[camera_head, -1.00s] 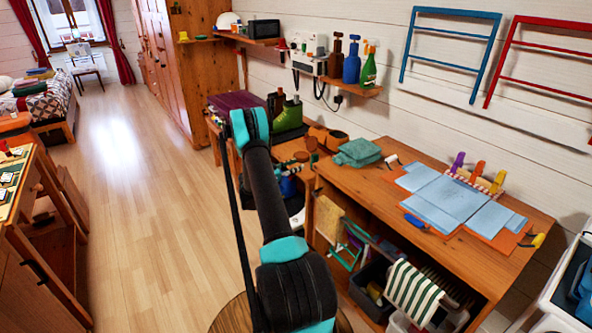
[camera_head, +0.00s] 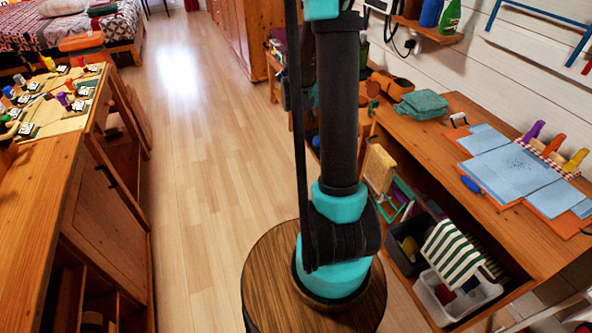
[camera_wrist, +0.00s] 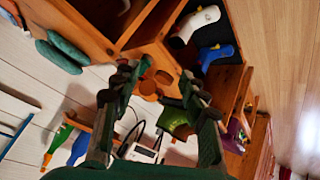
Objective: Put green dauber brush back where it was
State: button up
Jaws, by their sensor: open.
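I cannot pick out the green dauber brush with certainty. Several small coloured daubers or bottles (camera_head: 62,99) stand by small white cards on a pale board (camera_head: 62,122) at the left, on a wooden worktop (camera_head: 42,180).
A wooden workbench (camera_head: 475,125) on the right holds blue sheets (camera_head: 515,165), a folded teal cloth (camera_head: 420,105) and purple, orange and yellow handles in a checked holder. A white bin (camera_head: 455,298) stands beneath. The floor (camera_head: 190,180) between both worktops is clear.

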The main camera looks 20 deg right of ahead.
jog(key=s+a+f+n+y, duration=0.1)
jog(key=s+a+n+y, duration=0.3)
jog(key=s+a, duration=0.6)
jog(key=s+a+f+n+y, duration=0.1)
jog(key=s+a+n+y, duration=0.3)
jog(key=s+a, duration=0.6)
jog(key=s, duration=0.5)
jog(key=shift+a+f+t, duration=0.25)
jog(key=shift+a+t, duration=0.15)
